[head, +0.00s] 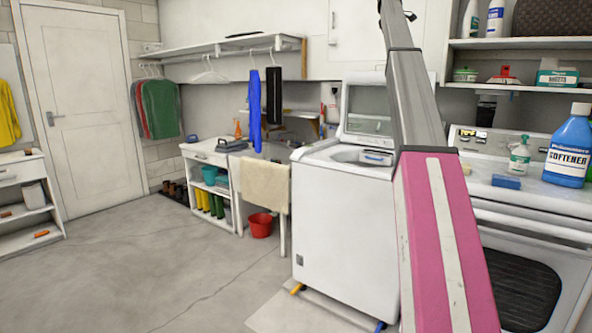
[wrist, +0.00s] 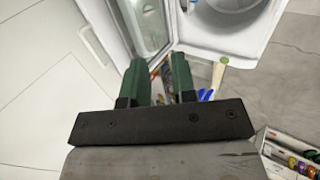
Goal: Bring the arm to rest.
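My arm (head: 440,220), pink and grey, rises through the right half of the head view and leaves it at the top. My gripper is outside the head view. In the wrist view my gripper (wrist: 159,78) shows two dark green fingers with a clear gap between them. Floor and small objects show through the gap, and I see nothing held. The fingers appear clear of the white washer (wrist: 190,35) beyond them.
The top-loading washer (head: 345,220) stands with its lid (head: 368,110) raised, close left of my arm. A stove-like white appliance (head: 540,225) with a blue softener bottle (head: 570,150) is at right. A red bucket (head: 260,225) stands left of the washer. The floor at left is open.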

